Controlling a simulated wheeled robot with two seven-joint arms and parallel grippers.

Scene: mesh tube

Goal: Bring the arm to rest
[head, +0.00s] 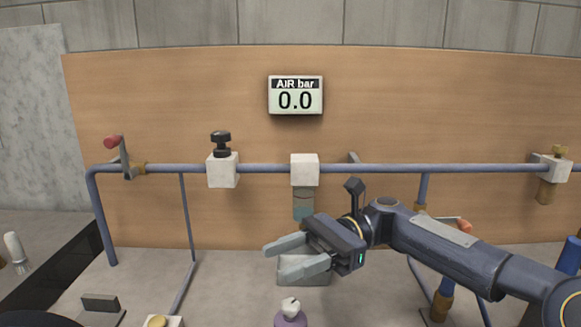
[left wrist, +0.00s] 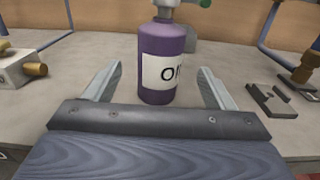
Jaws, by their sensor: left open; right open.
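My right gripper (head: 285,258) reaches in from the right in the head view. Its two grey fingers are apart, with nothing seen between them, and it hangs above the bench in front of a grey box (head: 318,274). My left gripper (left wrist: 157,74) is open in the left wrist view, a finger at each side. A purple bottle with a white label (left wrist: 160,72) stands upright on the bench between the fingers in that picture; I cannot tell its distance from them. Its top also shows at the bottom edge of the head view (head: 290,312). I cannot make out the left gripper in the head view.
A blue pipe rail (head: 265,168) with white blocks and a red-handled valve (head: 113,142) runs before a wooden panel. A display (head: 296,95) reads AIR bar 0.0. A dark block (head: 101,302) lies at front left. Dark flat parts (left wrist: 272,97) lie right of the bottle.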

